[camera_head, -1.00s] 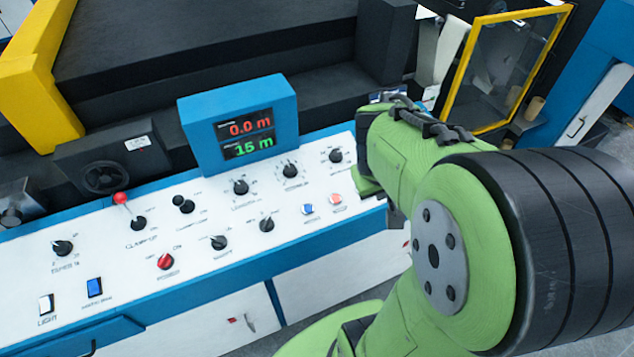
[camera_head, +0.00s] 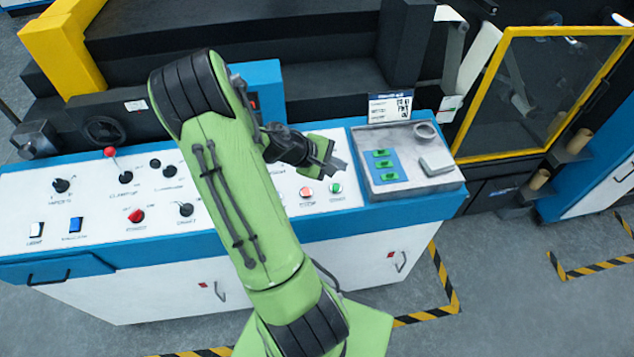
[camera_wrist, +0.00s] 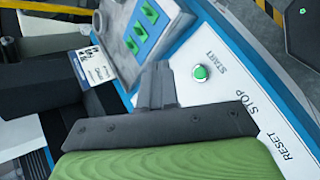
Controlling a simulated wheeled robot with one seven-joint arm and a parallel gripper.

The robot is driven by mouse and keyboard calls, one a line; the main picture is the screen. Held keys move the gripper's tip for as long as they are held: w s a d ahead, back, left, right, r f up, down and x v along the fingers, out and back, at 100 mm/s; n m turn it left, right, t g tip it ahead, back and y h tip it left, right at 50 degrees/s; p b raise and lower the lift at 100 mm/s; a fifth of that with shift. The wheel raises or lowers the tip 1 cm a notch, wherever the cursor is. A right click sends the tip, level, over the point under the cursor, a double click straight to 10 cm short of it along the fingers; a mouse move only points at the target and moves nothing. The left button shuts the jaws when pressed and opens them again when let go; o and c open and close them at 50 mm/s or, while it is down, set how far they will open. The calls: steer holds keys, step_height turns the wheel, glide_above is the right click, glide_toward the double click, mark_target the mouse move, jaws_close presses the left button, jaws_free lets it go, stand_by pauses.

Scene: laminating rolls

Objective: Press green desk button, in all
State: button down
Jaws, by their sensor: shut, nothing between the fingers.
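The green button (camera_head: 336,188) is round and sits near the right end of the white desk panel. In the wrist view the green button (camera_wrist: 200,73) shows clearly, with the label START beside it. My gripper (camera_head: 334,163) is shut and empty above the panel, a little behind the button in the head view. In the wrist view my gripper (camera_wrist: 157,82) points just left of the button, apparently apart from it.
A red button (camera_head: 307,191) lies just left of the green one. To the right, a grey tray (camera_head: 405,187) holds a blue plate (camera_head: 372,158) with several green pieces, a ring and a pale block. A card (camera_head: 390,107) stands behind.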

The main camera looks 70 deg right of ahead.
mark_target(336, 188)
stand_by(0.3)
steer(key=f+b, duration=0.2)
steer(key=f, duration=0.1)
steer(key=f+b, duration=0.2)
steer(key=w+d+f+b, duration=0.1)
steer(key=f+b, duration=0.2)
steer(key=shift+d+f, duration=0.1)
steer(key=shift+f, duration=0.25)
stand_by(1.6)
steer(key=shift+f+b, duration=0.3)
steer(key=shift+f, duration=0.1)
